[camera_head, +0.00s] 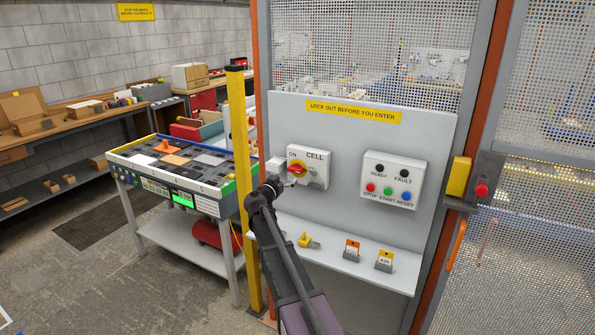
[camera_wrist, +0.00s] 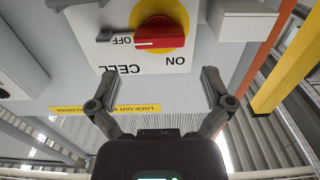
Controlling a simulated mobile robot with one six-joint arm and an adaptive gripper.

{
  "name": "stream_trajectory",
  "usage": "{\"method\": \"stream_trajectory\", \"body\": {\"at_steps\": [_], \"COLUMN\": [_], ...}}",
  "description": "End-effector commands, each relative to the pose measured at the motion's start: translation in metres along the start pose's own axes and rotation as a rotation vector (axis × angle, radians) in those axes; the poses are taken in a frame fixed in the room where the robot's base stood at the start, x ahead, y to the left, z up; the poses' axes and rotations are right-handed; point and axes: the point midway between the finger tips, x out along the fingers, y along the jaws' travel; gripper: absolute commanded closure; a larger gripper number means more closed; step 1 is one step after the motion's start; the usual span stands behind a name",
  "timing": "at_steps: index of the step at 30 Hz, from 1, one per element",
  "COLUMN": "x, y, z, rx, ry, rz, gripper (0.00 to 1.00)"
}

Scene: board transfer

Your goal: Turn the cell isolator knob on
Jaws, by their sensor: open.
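The cell isolator knob (camera_head: 297,169) is a red handle on a yellow disc, set on a white box marked CELL on the grey panel. In the wrist view, which is upside down, the knob (camera_wrist: 160,35) has its bar lying level, with a white mark at the end towards the OFF label (camera_wrist: 122,40). The ON label (camera_wrist: 175,61) is at a right angle to the bar. My gripper (camera_wrist: 158,74) is open and empty, its fingers spread wide, facing the box and apart from the knob. In the head view my gripper (camera_head: 283,178) is just left of the knob and partly hides the box.
A button box (camera_head: 392,180) is right of the isolator. A grey box (camera_wrist: 245,20) sits beside the isolator. A shelf below holds a yellow padlock (camera_head: 308,241) and tags (camera_head: 351,250). A yellow post (camera_head: 241,150) and a loaded cart (camera_head: 150,165) stand left.

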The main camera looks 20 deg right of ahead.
Motion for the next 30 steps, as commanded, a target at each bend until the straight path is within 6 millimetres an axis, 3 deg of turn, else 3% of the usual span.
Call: {"method": "stream_trajectory", "body": {"at_steps": [6, 13, 29, 30], "x": [0.036, 0.064, 0.075, 0.075], "y": [-0.002, -0.001, -0.001, -0.001], "z": [0.000, 0.000, 0.000, 0.000], "rx": [0.000, 0.000, 0.000, 0.000], "ry": [0.000, 0.000, 0.000, 0.000], "rz": [0.001, 0.000, -0.001, -0.001], "gripper": [0.00, 0.00, 0.00, 0.06]}}
